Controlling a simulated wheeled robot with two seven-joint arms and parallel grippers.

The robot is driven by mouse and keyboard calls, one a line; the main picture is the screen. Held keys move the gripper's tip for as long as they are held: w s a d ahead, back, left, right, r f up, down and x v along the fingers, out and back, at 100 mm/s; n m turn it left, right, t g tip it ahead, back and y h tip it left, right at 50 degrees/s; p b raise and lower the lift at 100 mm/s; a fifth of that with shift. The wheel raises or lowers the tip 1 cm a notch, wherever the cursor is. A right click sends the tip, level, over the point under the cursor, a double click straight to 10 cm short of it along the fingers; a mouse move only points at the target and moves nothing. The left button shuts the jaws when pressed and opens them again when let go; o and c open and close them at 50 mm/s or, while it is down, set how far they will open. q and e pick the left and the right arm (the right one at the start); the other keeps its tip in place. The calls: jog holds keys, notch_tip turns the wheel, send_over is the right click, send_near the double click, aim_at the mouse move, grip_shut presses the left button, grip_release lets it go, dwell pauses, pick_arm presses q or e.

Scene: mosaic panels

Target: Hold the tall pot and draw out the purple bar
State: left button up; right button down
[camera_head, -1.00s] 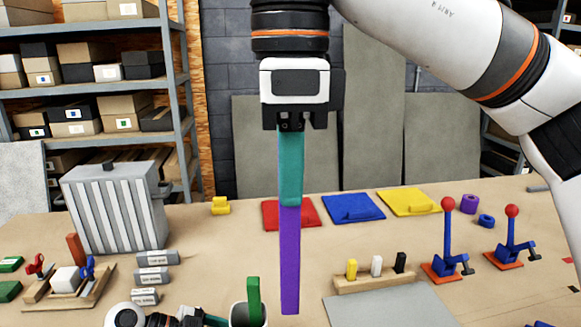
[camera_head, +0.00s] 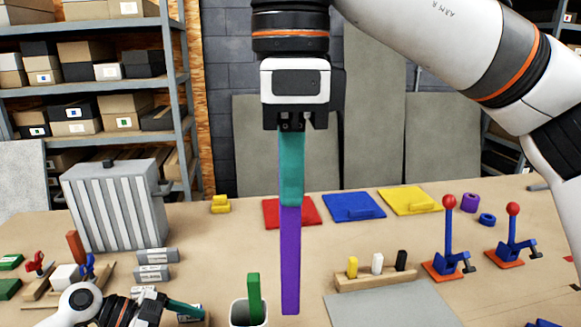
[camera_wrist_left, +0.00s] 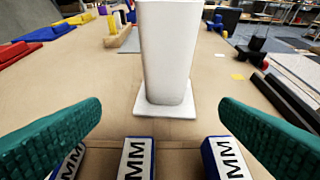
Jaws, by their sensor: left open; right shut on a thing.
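The tall pot (camera_head: 235,317) is white, with a green bar (camera_head: 254,298) standing in it, at the bottom of the head view. In the left wrist view the pot (camera_wrist_left: 168,50) stands upright on a thin white base. My left gripper (camera_wrist_left: 160,105) is open, its teal fingers on either side of the view and apart from the pot; it also shows in the head view (camera_head: 188,309), left of the pot. My right gripper (camera_head: 291,190) is shut on the purple bar (camera_head: 290,260). The bar hangs upright with its lower end in view, clear of the pot.
Red (camera_head: 290,213), blue (camera_head: 353,207) and yellow (camera_head: 409,201) panels lie at the back. Blue levers with red knobs (camera_head: 449,230) stand at right, beside a pegged wooden block (camera_head: 375,280).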

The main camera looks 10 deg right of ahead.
pick_arm(q)
jog(key=shift+w+a+b, duration=0.75)
jog(key=shift+w+b, duration=0.25)
jog(key=shift+w, duration=0.3)
jog(key=shift+w+a+b, duration=0.75)
jog(key=shift+w+b, duration=0.3)
jog(key=shift+w, duration=0.25)
jog(key=shift+w+a+b, duration=0.75)
jog(key=shift+w+b, duration=0.25)
jog(key=shift+w, duration=0.3)
jog(key=shift+s, duration=0.1)
